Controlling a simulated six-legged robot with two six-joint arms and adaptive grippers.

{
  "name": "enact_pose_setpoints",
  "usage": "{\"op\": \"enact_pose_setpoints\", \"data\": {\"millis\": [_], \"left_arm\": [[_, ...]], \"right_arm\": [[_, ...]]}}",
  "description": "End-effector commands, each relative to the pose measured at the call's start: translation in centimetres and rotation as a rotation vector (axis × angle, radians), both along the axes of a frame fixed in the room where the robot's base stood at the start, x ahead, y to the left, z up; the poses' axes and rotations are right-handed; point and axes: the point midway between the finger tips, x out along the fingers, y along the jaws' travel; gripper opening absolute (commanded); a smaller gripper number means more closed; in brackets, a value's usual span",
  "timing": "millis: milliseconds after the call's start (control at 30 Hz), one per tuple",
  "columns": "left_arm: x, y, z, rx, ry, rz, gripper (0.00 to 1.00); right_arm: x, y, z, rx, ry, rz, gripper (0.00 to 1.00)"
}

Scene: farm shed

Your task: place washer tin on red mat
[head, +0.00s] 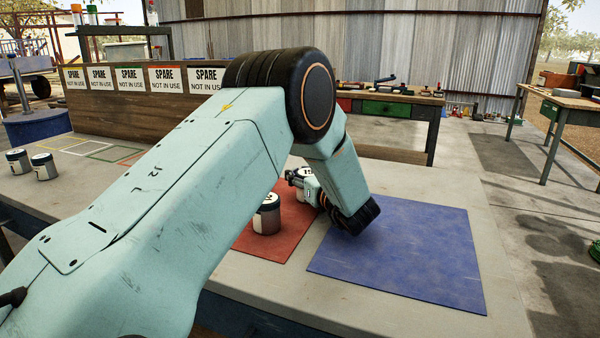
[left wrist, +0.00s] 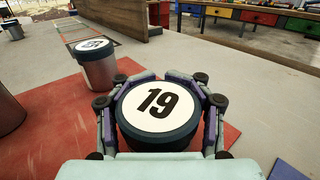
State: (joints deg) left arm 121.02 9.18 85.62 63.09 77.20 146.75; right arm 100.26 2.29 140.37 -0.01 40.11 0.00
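A tin with a white lid marked 19 and a dark rim (left wrist: 158,110) is between the fingers of my left gripper (left wrist: 160,118), which close in on both sides of it. In the head view the left gripper (head: 308,187) is partly hidden by my arm, at the right part of the red mat (head: 286,246). I cannot tell whether tin 19 touches the mat. No label names the washer tin. My right gripper is not in view.
A blue mat (head: 400,255) lies empty right of the red mat. Two more tins (head: 18,162) (head: 44,167) stand at the table's left, near outlined squares (head: 90,148). Behind is a wooden board with SPARE signs (head: 120,115). My left arm crosses the table.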

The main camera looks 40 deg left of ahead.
Motion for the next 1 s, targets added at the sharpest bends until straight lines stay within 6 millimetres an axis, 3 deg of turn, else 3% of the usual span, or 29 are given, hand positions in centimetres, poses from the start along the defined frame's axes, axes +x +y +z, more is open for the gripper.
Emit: {"op": "enact_pose_setpoints", "data": {"millis": [367, 800, 1000], "left_arm": [[0.0, 0.0, 0.1, 0.000, 0.000, 0.000, 0.75], [0.0, 0.0, 0.7, 0.000, 0.000, 0.000, 0.75], [-1.3, -3.9, 0.6, 0.003, 0.003, -0.006, 0.75]], "right_arm": [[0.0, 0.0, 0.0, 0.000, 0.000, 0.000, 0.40], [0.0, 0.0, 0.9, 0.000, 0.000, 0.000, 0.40], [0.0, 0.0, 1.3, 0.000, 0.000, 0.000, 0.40]]}}
